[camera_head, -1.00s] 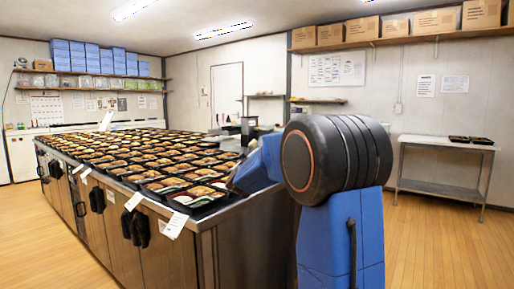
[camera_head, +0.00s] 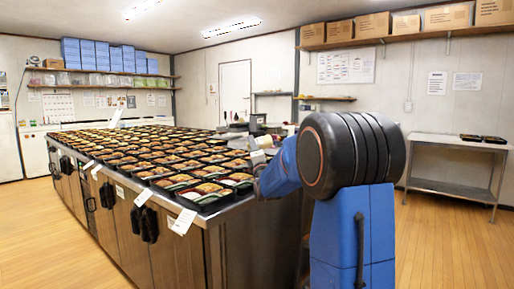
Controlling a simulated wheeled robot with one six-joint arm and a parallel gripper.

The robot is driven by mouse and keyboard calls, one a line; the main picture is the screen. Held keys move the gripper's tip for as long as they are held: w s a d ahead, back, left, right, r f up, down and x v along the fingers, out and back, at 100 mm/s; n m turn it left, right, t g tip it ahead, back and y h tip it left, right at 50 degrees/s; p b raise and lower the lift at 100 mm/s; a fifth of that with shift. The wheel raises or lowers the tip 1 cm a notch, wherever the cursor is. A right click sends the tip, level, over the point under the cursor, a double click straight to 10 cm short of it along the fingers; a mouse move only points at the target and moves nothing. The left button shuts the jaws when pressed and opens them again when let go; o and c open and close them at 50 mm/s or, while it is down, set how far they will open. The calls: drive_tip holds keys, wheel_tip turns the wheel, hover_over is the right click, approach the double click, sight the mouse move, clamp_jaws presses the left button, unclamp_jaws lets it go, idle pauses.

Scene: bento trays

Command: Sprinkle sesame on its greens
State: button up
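Many black bento trays stand in close rows on the long steel counter (camera_head: 225,222). The nearest tray (camera_head: 203,197) is at the counter's near corner, with another tray (camera_head: 237,181) to its right. They hold brown and pale food; greens are too small to make out for certain. My blue arm reaches over the counter's right edge, and a pale grey part of its end (camera_head: 258,160) shows beside the near trays. The fingers cannot be made out, nor whether they hold anything. I cannot pick out a sesame container.
White paper slips (camera_head: 183,221) hang from the counter's left edge. Dark items and small equipment (camera_head: 257,123) stand at its far right end. The wooden floor (camera_head: 60,245) is clear on both sides.

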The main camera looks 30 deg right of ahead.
drive_tip(key=n+y, duration=0.1)
drive_tip(key=a+n, duration=0.1)
drive_tip(key=n+y, duration=0.1)
drive_tip(key=n, duration=0.1)
drive_tip(key=shift+w+a+f+y, duration=0.1)
drive_tip(key=shift+w+a+y, duration=0.1)
drive_tip(key=shift+w+y, duration=0.15)
drive_tip(key=shift+w+a+f+n+g+y, duration=0.15)
drive_tip(key=shift+f+n+y, duration=0.45)
drive_tip(key=shift+f+n, duration=0.6)
drive_tip(key=shift+a+f+n+g+y, duration=0.2)
drive_tip(key=shift+f+n+y, duration=0.45)
drive_tip(key=shift+n, duration=0.9)
drive_tip(key=shift+w+a+f+n+g+y, duration=0.1)
drive_tip(key=shift+f+n+g+y, duration=0.3)
drive_tip(key=shift+f+n, duration=0.85)
drive_tip(key=shift+r, duration=0.1)
drive_tip(key=shift+f, duration=1.75)
drive_tip(key=shift+r, duration=0.1)
drive_tip(key=shift+r, duration=1.65)
